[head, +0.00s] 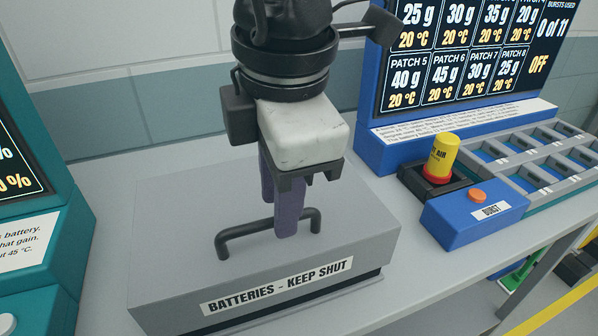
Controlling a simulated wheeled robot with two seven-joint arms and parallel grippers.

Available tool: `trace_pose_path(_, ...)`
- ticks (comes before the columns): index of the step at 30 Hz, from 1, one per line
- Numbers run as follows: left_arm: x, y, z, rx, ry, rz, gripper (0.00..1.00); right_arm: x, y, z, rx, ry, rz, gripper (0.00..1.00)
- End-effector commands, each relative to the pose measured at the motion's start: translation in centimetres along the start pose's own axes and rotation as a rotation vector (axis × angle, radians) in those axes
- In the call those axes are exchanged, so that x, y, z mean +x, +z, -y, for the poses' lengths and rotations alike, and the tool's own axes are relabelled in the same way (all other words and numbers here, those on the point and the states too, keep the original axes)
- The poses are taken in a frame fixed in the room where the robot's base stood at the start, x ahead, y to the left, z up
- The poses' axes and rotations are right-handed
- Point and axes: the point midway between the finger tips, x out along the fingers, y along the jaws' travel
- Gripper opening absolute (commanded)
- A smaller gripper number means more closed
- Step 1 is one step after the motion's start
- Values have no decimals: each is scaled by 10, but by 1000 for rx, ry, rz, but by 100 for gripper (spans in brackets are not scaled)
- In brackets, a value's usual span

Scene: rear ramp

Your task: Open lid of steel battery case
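The steel battery case (165,235) is a grey box on the bench, labelled "BATTERIES - KEEP SHUT". Its lid (345,205) lies flat and closed, with a dark bar handle (245,229) on top. My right gripper (280,215) points down from above, with its purple fingers at the middle of the handle. One finger passes in front of the bar and hides part of it. The other finger is partly hidden behind. I cannot tell whether the fingers grip the bar or only stand around it. My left gripper is not in view.
A teal console (60,225) stands close at the left. At the right are a blue box with an orange button (478,196), a yellow air can (441,155), a display (450,60) and a grey slotted tray (545,150). A tiled wall stands behind.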

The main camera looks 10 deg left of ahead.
Motion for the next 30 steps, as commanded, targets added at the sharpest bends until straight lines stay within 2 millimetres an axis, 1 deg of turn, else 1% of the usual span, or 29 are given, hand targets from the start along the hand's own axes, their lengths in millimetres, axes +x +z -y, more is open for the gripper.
trace_pose_path(1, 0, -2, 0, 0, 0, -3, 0, 5, 0, 1, -1, -3, 0, 29)
trace_pose_path(4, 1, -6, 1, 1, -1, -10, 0, 12, 0, 0, -1, -1, 0, 29)
trace_pose_path(9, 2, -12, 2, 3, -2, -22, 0, 15, 0, 0, -1, 0, 1, 29)
trace_pose_path(13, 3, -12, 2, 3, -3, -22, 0, 14, 0, 0, -1, 0, 1, 29)
trace_pose_path(14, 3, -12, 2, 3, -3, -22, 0, 14, 0, 0, 0, 0, 1, 26)
trace_pose_path(18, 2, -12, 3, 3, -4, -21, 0, 14, 0, 0, 0, 0, 0, 2)
trace_pose_path(19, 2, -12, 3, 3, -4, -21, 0, 14, 0, 0, 0, 0, 0, 0)
trace_pose_path(26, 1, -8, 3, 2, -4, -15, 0, 14, 0, 0, 0, 1, 0, 0)
trace_pose_path(30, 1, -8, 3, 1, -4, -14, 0, 10, 4, -2, 10, 2, 1, 0)
